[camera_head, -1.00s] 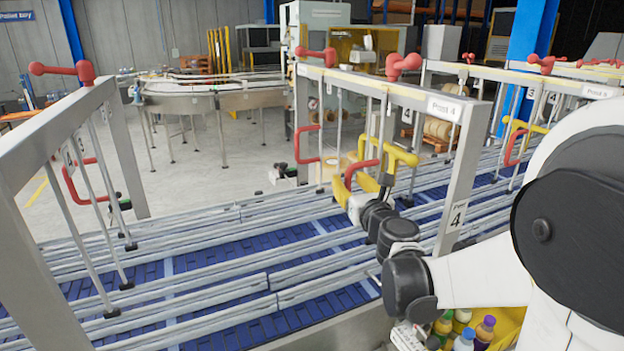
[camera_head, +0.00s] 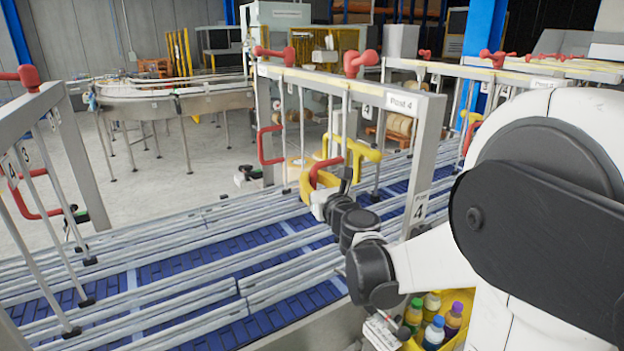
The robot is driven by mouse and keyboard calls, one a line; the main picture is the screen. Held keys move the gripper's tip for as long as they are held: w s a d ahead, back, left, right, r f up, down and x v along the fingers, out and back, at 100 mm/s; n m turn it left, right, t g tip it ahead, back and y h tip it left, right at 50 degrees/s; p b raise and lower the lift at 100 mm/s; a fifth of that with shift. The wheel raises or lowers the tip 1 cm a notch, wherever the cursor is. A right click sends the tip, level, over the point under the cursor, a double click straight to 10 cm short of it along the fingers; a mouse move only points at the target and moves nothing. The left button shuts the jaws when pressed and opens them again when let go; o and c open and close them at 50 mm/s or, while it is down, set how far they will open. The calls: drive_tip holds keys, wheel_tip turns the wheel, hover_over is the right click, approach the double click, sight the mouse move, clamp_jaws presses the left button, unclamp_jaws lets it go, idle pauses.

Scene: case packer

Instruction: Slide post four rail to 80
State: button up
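The post four frame (camera_head: 345,86) is a grey gantry over the conveyor, with a "Post 4" label and a "4" on its near upright. Red clamp knobs sit on its top bar, and thin rods hang from it to the rails. A red handle (camera_head: 264,146) hangs on its far side. Long grey guide rails (camera_head: 215,283) run along the blue conveyor. My gripper is small here and its fingers are unclear; I cannot tell its grip. No 80 mark is readable.
Another frame (camera_head: 75,160) with a red knob stands at left, and more frames (camera_head: 465,73) stand at right. A yellow crate (camera_head: 408,344) of bottles is below my arm. A round conveyor table (camera_head: 170,98) stands behind on open floor.

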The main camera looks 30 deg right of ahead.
drive_tip(key=o, duration=0.6)
drive_tip(key=shift+c, duration=0.2)
drive_tip(key=shift+o, duration=0.2)
drive_tip(key=shift+s+a, duration=0.15)
drive_tip(key=s+a, duration=0.2)
drive_tip(key=s, duration=1)
drive_tip(key=shift+d, duration=0.1)
